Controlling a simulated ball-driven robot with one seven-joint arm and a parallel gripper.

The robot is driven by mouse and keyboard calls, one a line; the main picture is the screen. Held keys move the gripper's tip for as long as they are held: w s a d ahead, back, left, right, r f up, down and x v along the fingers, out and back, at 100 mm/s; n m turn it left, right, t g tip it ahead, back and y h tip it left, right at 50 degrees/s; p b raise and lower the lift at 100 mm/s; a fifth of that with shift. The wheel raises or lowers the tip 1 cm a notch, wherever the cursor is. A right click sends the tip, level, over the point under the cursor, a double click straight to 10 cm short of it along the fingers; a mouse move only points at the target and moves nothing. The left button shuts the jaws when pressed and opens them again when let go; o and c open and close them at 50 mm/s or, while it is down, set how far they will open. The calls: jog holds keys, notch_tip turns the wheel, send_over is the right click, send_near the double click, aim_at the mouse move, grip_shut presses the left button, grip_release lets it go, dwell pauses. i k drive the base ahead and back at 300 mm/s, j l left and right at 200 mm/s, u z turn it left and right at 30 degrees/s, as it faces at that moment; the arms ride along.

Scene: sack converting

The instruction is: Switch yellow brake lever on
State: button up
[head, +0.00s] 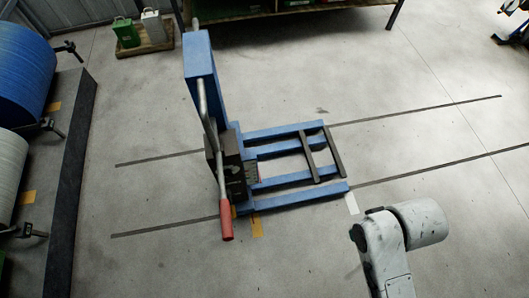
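A blue floor stand (199,58) with a tall post and a low forked frame stands in the middle of the floor. A long grey metal lever (206,125) runs down its front side and ends in a red grip (226,220) that points down toward the viewer. A dark box (231,165) sits behind the lever at the post's foot. My white arm is at the lower right, apart from the stand. My gripper is not in view.
Blue (22,75) and white (10,172) rolls stand at the left beside a dark beam (70,185). Green and white cans (126,32) sit on a pallet at the back left. Dark lines cross the floor. The floor right of the stand is clear.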

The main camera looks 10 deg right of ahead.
aim_at(233, 208)
jog(key=k+j+u, duration=0.3)
jog(key=k+u, duration=0.15)
jog(key=i+j+u, duration=0.45)
jog(key=i+u, duration=0.15)
jog(key=i, duration=0.2)
jog(key=i+j+u, duration=0.2)
jog(key=i, duration=1.05)
jog(key=i+z, duration=0.4)
jog(key=i+j+z, duration=0.15)
jog(key=z, duration=0.25)
jog(key=i+j+z, duration=0.55)
jog(key=z, duration=0.2)
jog(key=i+j+z, duration=0.15)
jog(key=j+z, duration=0.3)
jog(key=i+j+z, duration=0.1)
jog(key=z, duration=0.3)
jog(key=j+z, duration=0.85)
